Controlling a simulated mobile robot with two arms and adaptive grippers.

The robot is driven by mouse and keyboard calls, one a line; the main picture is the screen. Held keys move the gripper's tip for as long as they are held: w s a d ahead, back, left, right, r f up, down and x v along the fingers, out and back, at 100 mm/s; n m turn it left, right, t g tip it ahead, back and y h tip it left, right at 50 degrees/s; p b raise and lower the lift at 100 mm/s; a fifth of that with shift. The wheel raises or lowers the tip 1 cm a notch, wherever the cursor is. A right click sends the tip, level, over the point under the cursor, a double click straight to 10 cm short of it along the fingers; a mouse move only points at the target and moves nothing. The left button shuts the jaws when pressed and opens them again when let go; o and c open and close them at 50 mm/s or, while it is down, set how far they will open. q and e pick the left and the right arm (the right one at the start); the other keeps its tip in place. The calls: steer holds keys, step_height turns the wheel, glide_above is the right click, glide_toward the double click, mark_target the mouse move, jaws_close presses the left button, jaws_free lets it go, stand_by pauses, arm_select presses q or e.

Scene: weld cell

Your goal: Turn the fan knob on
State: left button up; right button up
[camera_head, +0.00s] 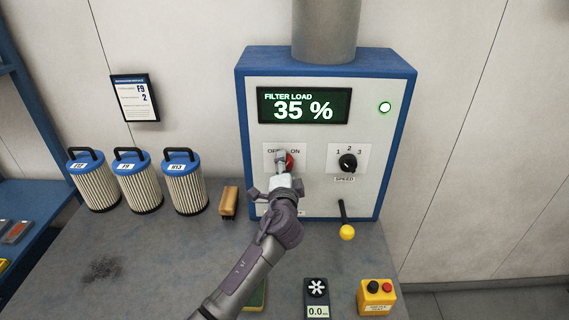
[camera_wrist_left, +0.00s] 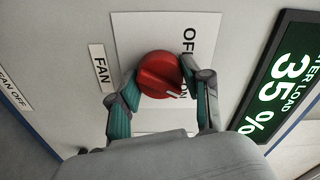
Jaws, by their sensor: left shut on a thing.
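The red fan knob (camera_head: 290,161) sits on a white plate marked OFF and ON on the front of the blue-framed control box. My left gripper (camera_head: 283,168) covers part of the knob in the head view. In the left wrist view its two fingers (camera_wrist_left: 165,95) are on either side of the knob, shut on it. My right gripper is in neither view.
A black speed knob (camera_head: 348,163) is to the right. A yellow-ended lever (camera_head: 346,231) is below. Several filters (camera_head: 138,183) and a wooden-handled brush (camera_head: 229,201) stand on the bench at left.

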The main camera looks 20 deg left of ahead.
arm_select(q)
steer(key=shift+m+p, duration=0.5)
steer(key=shift+m, duration=1.1)
steer(key=o, duration=1.2)
steer(key=shift+c, duration=0.2)
steer(key=shift+s, duration=0.1)
steer(key=v, duration=1.1)
steer(key=shift+s, duration=0.4)
steer(key=shift+d, duration=0.15)
